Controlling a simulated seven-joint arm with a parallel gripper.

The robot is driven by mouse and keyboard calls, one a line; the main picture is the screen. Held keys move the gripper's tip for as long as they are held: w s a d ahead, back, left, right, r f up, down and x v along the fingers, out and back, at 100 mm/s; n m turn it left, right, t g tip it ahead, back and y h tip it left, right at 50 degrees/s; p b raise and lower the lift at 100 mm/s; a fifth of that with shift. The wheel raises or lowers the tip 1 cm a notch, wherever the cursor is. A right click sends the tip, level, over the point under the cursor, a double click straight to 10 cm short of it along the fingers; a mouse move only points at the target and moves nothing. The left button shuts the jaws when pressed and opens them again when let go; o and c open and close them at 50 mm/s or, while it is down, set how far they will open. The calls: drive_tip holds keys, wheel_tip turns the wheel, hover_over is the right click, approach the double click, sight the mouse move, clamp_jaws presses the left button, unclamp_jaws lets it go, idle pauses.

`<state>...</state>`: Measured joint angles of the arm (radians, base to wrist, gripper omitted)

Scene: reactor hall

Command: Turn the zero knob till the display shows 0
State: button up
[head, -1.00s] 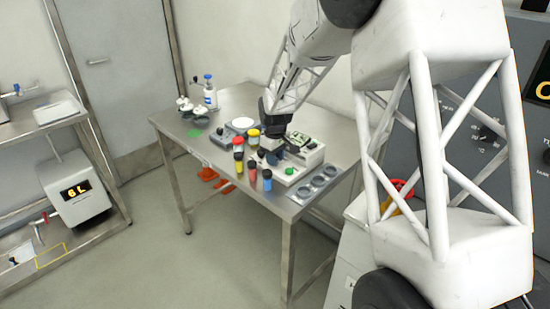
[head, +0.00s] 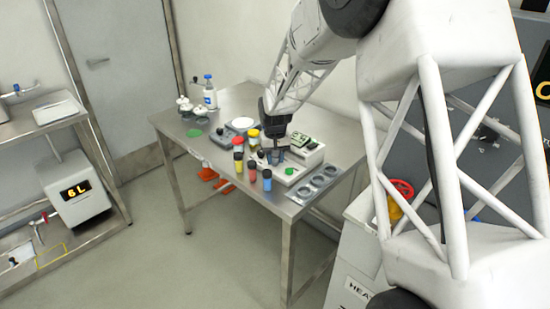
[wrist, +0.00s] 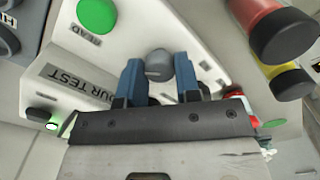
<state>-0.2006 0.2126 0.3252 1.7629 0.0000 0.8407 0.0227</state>
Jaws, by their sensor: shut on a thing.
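In the wrist view a grey round knob (wrist: 159,66) sits on the instrument's face, close to a green button (wrist: 97,15) marked READ. My gripper (wrist: 159,78) has its two blue fingers on either side of this knob and is shut on it. My gripper also shows from above in the head view (head: 276,156), where it hides the knob. No zero label is readable.

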sight(275, 159)
idle(0.3)
drive_tip(key=o, duration=0.9)
drive_tip(key=shift+r, duration=0.2)
drive_tip(key=shift+r, duration=3.75)
drive_tip(key=shift+s+r, duration=0.1)
